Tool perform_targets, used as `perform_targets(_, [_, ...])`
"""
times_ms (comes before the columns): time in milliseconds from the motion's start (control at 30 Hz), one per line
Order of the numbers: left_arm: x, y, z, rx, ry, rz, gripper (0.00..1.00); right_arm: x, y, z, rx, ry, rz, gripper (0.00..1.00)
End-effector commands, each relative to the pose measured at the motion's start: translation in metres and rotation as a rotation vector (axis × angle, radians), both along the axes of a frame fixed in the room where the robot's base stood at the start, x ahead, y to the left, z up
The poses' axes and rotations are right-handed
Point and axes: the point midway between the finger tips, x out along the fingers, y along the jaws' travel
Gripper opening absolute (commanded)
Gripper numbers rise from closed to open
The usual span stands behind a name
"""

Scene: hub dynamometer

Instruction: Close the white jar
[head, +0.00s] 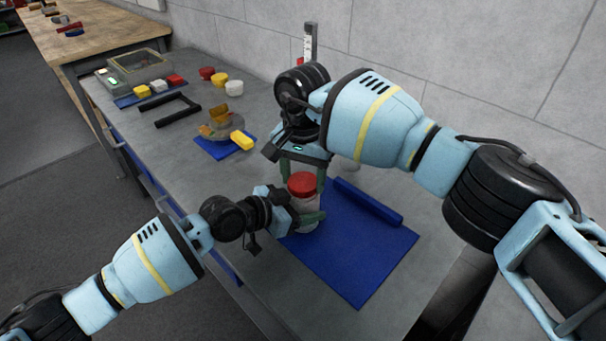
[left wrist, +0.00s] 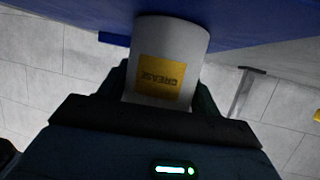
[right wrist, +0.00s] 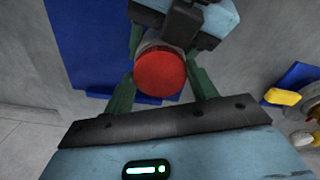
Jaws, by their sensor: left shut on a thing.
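The white jar (head: 308,209) stands upright over the blue mat with a red lid (head: 302,184) at its top. The left wrist view shows its yellow GREASE label (left wrist: 163,77). My left gripper (head: 306,218) is shut on the jar's body from the side. My right gripper (head: 303,178) points down from above, its fingers on either side of the red lid. In the right wrist view, the red lid (right wrist: 160,74) sits between the open fingers with gaps visible. Whether the lid is seated tight cannot be told.
A rolled blue edge (head: 368,201) lies on the blue mat (head: 365,250). A grey wall stands behind the bench.

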Motion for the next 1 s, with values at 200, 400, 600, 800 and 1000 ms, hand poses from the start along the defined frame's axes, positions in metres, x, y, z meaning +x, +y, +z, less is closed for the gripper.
perform_targets(200, [0.0000, -0.0002, 0.0006, -0.001, -0.001, 0.000, 0.00, 0.0001, 0.0000, 0.0004, 0.000, 0.000, 0.000, 0.28])
perform_targets(400, [0.0000, -0.0002, 0.0006, -0.001, -0.001, 0.000, 0.00, 0.0002, -0.0001, 0.0005, 0.000, -0.001, -0.054, 0.28])
perform_targets(600, [0.0000, -0.0002, 0.0006, -0.001, -0.001, 0.000, 0.00, 0.0005, -0.0002, 0.0005, 0.000, -0.003, -0.337, 0.28])
perform_targets(800, [0.0000, -0.0003, 0.0006, -0.001, -0.001, 0.000, 0.00, 0.0002, -0.0002, 0.0003, 0.001, -0.002, -0.664, 0.28])
perform_targets(1000, [-0.0001, -0.0003, 0.0005, -0.001, -0.001, 0.000, 0.00, 0.0002, -0.0004, -0.0001, 0.000, -0.004, -0.991, 0.28])
